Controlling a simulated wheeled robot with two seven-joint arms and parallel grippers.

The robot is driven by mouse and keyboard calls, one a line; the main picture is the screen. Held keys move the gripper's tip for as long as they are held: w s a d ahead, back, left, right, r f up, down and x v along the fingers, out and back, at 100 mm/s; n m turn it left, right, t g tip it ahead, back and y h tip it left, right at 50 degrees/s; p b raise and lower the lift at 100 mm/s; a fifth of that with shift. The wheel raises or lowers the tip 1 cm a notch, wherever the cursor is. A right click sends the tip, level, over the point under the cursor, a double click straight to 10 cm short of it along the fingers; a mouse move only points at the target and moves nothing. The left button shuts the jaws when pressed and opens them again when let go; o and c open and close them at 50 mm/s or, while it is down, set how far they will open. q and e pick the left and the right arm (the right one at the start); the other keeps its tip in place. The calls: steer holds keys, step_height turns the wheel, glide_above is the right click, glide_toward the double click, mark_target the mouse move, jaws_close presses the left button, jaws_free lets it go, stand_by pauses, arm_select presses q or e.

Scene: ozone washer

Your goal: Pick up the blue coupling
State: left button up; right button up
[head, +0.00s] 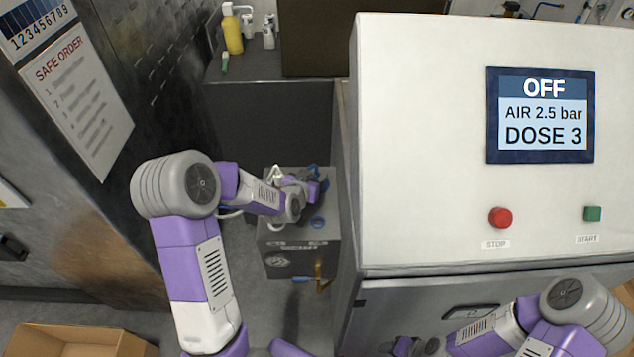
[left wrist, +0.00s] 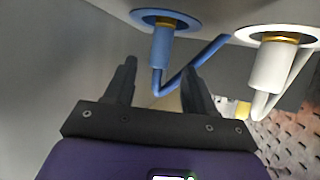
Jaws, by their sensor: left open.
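In the left wrist view, the blue coupling (left wrist: 161,45) sits in a round blue port with a brass ring, and a blue hose bends away from it. My left gripper (left wrist: 158,78) is open, its dark fingers on either side of the blue coupling's lower end and hose bend. I cannot tell whether they touch. A white coupling (left wrist: 268,68) sits in a white port to the right. In the head view, my left gripper (head: 312,187) is over the grey box, mostly hidden by its own wrist. My right gripper (head: 402,346) is small and dark at the bottom edge.
The grey metal box (head: 288,262) has a gauge and a brass handle on its front. A large white cabinet (head: 430,130) with a screen stands close on the right. A dark wall panel (head: 150,90) is on the left. A cardboard box (head: 75,341) lies bottom left.

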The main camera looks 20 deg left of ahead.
mark_target(316, 174)
arm_select(q)
steer(key=x, duration=0.3)
steer(key=shift+w+f, duration=0.1)
steer(key=shift+w, duration=0.05)
steer(key=shift+c, duration=0.2)
jaws_close()
